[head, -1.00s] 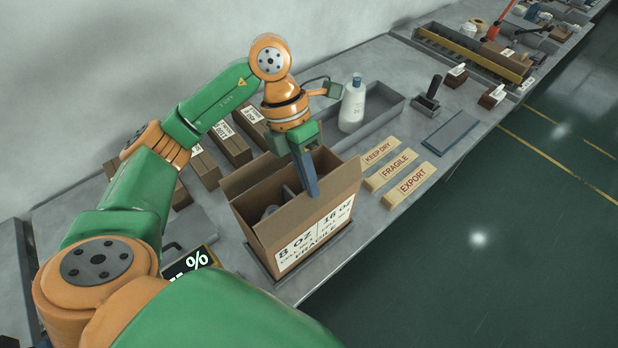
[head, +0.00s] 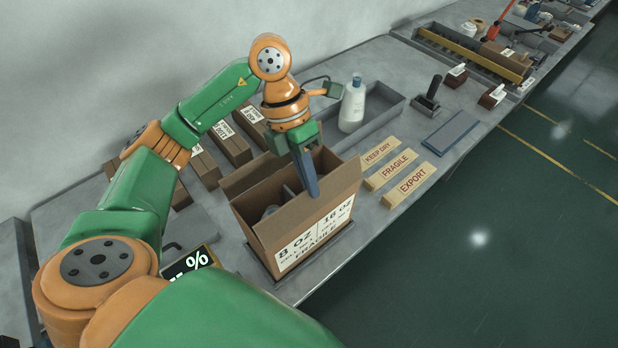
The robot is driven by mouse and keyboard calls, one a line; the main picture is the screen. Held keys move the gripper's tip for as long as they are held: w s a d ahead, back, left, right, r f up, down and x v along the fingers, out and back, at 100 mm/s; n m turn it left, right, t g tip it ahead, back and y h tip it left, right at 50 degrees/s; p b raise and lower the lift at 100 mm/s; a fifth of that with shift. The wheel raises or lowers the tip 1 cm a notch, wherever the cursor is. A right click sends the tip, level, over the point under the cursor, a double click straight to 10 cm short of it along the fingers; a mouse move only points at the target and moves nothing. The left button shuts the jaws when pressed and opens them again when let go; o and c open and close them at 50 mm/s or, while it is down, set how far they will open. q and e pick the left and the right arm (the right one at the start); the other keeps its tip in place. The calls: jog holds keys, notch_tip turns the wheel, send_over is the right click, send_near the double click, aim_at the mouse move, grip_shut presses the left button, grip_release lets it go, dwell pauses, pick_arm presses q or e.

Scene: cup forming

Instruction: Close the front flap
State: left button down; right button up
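An open cardboard box (head: 268,236) stands on a dark tray on the bench, with a white label reading 8 OZ, 16 OZ and FRAGILE on its near side. Grey items (head: 272,211) show inside it. My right gripper is not in view.
Three stamped wooden blocks, KEEP DRY, FRAGILE (head: 399,169) and EXPORT, lie right of the box. A white bottle (head: 353,104) stands in a grey tray behind. Small cartons (head: 232,148) line the wall side. A sign (head: 190,263) is at the near left.

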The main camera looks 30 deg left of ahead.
pick_arm(q)
jog(key=a+f+h+b, duration=0.1)
jog(key=h+b, duration=0.1)
jog(key=w+a+f+g+h+b, duration=0.1)
jog(key=h+b, duration=0.1)
jog(key=shift+a+g+b, duration=0.1)
jog(key=shift+g+b, duration=0.2)
jog(key=shift+a+f+h+b, duration=0.1)
jog(key=shift+a+h+b, duration=0.2)
jog(key=shift+h, duration=0.3)
jog(key=shift+g, duration=0.3)
jog(key=c, duration=1)
grip_release()
jog(key=shift+c, duration=0.2)
